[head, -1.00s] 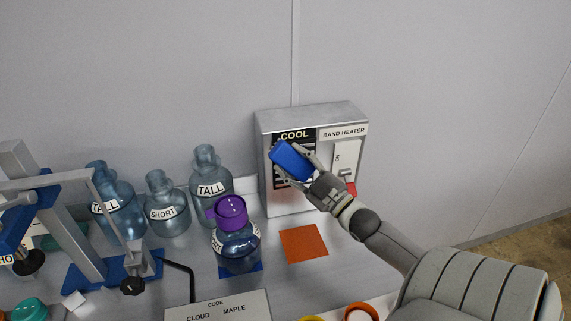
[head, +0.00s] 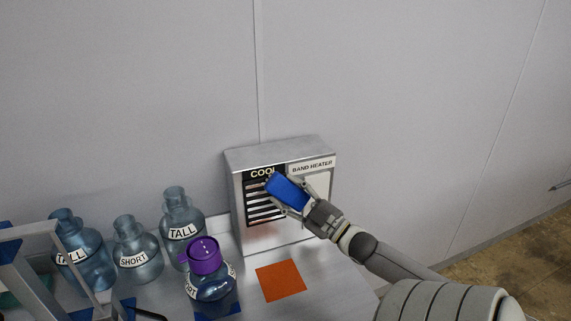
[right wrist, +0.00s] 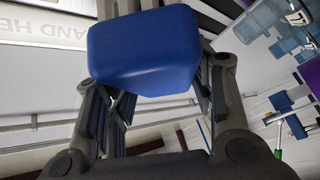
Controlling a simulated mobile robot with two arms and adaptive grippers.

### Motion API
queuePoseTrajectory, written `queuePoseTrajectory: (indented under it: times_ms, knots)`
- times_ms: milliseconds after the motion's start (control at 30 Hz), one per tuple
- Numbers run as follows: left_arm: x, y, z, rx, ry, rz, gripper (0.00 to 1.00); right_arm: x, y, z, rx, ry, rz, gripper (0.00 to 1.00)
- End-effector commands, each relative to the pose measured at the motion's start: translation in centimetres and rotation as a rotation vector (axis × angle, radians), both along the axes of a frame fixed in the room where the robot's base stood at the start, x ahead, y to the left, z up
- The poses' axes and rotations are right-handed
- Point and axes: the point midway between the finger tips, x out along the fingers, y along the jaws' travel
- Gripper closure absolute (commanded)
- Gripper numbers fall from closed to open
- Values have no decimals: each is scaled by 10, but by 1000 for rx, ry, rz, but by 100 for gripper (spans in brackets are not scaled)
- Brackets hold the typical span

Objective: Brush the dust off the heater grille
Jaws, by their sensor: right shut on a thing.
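The heater is a grey metal box (head: 280,233) against the wall, marked "BAND HEATER". Its grille (head: 262,211), a dark panel with pale horizontal slats under the word "COOL", is on the left of its front. My right gripper (head: 294,195) is shut on a blue block-like brush (head: 285,189), held at the upper right part of the grille. The brush also fills the upper middle of the right wrist view (right wrist: 145,52), between the fingers. I cannot tell whether it touches the slats, and its far face is hidden. Dust cannot be made out. My left gripper is not in view.
Blue glass jugs labelled TALL (head: 182,215) and SHORT (head: 136,255) stand left of the heater. A purple-capped jug (head: 211,285) stands in front of them. An orange square (head: 281,281) lies bare on the bench. A grey and blue frame (head: 32,242) is at the left.

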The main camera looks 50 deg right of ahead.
Motion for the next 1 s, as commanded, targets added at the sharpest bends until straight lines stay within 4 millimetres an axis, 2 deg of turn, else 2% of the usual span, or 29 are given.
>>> queuePoseTrajectory:
  times_ms: [167,700,1000]
  knots:
    - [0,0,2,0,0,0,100,-1,0,1,2,1,-2,77]
    - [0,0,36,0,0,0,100,-46,26,2,2,2,-1,77]
    - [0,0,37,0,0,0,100,-52,30,0,0,-1,0,77]
